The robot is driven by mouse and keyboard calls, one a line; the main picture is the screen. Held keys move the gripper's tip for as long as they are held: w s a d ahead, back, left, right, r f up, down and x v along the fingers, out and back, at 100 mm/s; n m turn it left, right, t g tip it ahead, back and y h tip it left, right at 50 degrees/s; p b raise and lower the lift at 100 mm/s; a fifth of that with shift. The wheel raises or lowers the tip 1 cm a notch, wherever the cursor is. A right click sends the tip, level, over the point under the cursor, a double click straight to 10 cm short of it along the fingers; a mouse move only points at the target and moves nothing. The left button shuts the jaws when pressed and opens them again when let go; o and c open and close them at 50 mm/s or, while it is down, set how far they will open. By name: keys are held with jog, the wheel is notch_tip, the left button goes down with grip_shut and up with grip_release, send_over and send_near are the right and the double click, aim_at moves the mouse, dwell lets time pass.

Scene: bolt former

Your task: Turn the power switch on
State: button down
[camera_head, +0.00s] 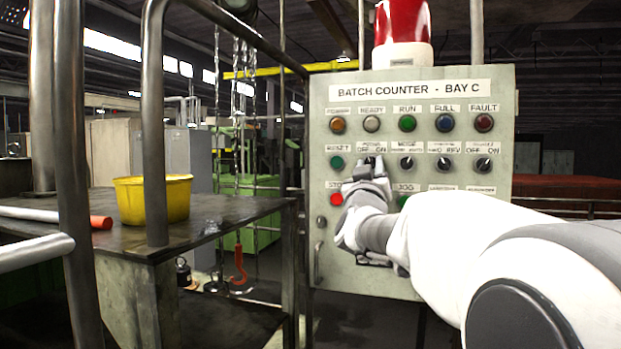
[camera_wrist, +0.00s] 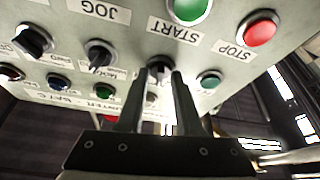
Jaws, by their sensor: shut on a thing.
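The power switch (camera_head: 370,159) is a dark rotary knob under an "OFF ON" label, in the middle row of the grey control panel (camera_head: 332,235). It is mostly hidden by my fingers in the head view. In the wrist view, where the panel appears upside down, the power switch (camera_wrist: 159,68) sits between my fingertips. My gripper (camera_head: 373,166) reaches in from the right and is shut on the knob; its two dark fingers also show in the wrist view (camera_wrist: 160,76). I cannot tell which way the knob points.
Close by are the green reset button (camera_head: 336,162), red stop button (camera_head: 336,199) and mode knob (camera_head: 407,163). Indicator lamps line the row above. A red beacon (camera_head: 403,20) tops the panel. A metal table (camera_head: 120,236) with a yellow bucket (camera_head: 180,197) stands left.

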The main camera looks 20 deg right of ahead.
jog(key=shift+w+a+r+m+g+h+b, duration=0.1)
jog(key=shift+m+g+h, duration=0.7)
jog(key=shift+m, duration=1.25)
jog(key=shift+a+f+m+g+h+b, duration=0.15)
jog(key=shift+m+g+h, duration=0.6)
jog(key=shift+m, duration=1.25)
jog(key=shift+w+d+r+m+g+h+b, duration=0.15)
jog(key=shift+m+g+h, duration=0.65)
jog(key=shift+m, duration=1.25)
jog(key=shift+s+a, duration=0.1)
jog(key=c, duration=0.6)
grip_release()
jog(key=v, duration=0.5)
jog(key=b+v, duration=0.1)
jog(key=v, duration=0.5)
jog(key=b+v, duration=0.1)
jog(key=v, duration=0.5)
jog(key=shift+s+f, duration=0.1)
jog(key=shift+f, duration=0.25)
